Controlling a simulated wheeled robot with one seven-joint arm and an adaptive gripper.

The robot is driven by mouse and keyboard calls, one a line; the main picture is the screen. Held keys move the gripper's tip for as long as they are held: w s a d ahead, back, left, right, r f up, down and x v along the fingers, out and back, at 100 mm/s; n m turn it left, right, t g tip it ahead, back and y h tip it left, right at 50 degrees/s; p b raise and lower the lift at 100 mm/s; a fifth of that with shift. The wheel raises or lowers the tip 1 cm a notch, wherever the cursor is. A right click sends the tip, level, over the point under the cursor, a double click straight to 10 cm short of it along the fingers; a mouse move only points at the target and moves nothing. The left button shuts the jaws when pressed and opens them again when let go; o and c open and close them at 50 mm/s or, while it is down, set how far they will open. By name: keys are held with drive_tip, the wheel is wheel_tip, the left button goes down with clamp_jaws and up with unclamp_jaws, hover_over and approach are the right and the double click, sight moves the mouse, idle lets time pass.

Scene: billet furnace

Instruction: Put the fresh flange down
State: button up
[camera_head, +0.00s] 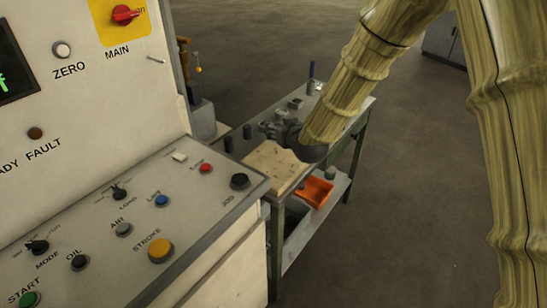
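My gripper (275,129) is small and dark in the head view, at the lower end of my arm, over the workbench. It is close to the back edge of a pale wooden board (272,168) on the bench top. Its fingers are too small and dark to tell open from shut. I cannot make out the fresh flange; any part in or under the gripper is hidden or blends with the dark gripper. I cannot tell whether the gripper touches the board.
The workbench (356,112) holds several small dark parts behind the gripper. An orange bin (316,191) sits on its lower shelf. A control panel (130,222) with buttons and switches fills the left side, close to the bench. Open floor (410,190) lies to the right.

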sight(278, 160)
drive_tip(key=shift+a+f+p, duration=0.1)
drive_tip(key=shift+f+p, duration=0.6)
drive_tip(key=shift+f, duration=4.15)
drive_tip(key=shift+f, duration=0.1)
drive_tip(key=o, duration=1.3)
drive_tip(key=shift+r, duration=0.2)
drive_tip(key=shift+s+d, duration=0.2)
drive_tip(key=shift+s, duration=0.15)
drive_tip(key=b+v, duration=0.1)
drive_tip(key=v, duration=1)
drive_tip(key=shift+b, duration=0.4)
drive_tip(key=shift+s+d, duration=0.1)
drive_tip(key=shift+s, duration=0.05)
